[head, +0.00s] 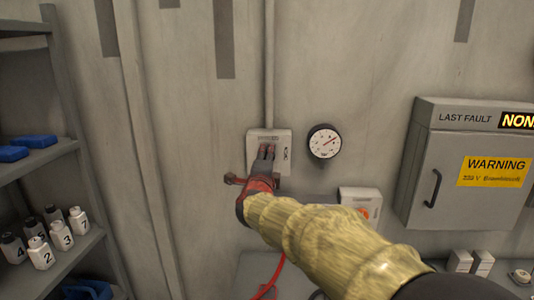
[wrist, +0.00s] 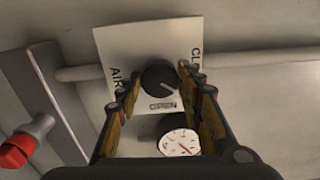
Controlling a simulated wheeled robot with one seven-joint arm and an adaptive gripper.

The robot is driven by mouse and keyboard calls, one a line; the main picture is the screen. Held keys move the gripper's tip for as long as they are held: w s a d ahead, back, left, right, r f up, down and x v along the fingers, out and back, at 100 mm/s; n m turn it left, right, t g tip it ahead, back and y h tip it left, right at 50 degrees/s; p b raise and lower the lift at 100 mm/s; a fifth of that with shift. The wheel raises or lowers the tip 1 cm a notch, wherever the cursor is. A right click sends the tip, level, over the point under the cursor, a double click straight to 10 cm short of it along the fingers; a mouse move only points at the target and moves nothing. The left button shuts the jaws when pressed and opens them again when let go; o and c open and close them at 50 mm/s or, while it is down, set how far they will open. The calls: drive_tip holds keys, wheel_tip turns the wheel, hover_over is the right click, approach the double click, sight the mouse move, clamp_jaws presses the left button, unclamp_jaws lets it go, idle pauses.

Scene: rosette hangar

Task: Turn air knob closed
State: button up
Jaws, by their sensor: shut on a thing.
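The air knob (wrist: 158,77) is a round dark knob on a pale plate (wrist: 115,45). The plate carries the words AIR, OPEN and a partly hidden word starting CL. A light mark on the knob points to the lower right in the wrist view, near the end of OPEN. My gripper (wrist: 159,76) is shut on the knob, with one finger on each side. In the head view my gripper (head: 267,152) reaches up to the wall plate (head: 284,138) and hides the knob.
A round gauge (head: 324,142) is on the wall right of the plate, and a small box (head: 359,203) sits below it. A grey cabinet (head: 425,150) is at the right. Shelves (head: 75,245) with numbered bottles stand at the left. A pipe (head: 269,65) runs above the plate.

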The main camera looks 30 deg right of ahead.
drive_tip(key=shift+f+n+p, duration=0.1)
drive_tip(key=shift+n+p, duration=2.25)
drive_tip(key=shift+n, duration=1.25)
drive_tip(key=o, duration=1.1)
drive_tip(key=shift+o, duration=0.2)
drive_tip(key=v, duration=1.2)
drive_tip(key=shift+w, duration=0.1)
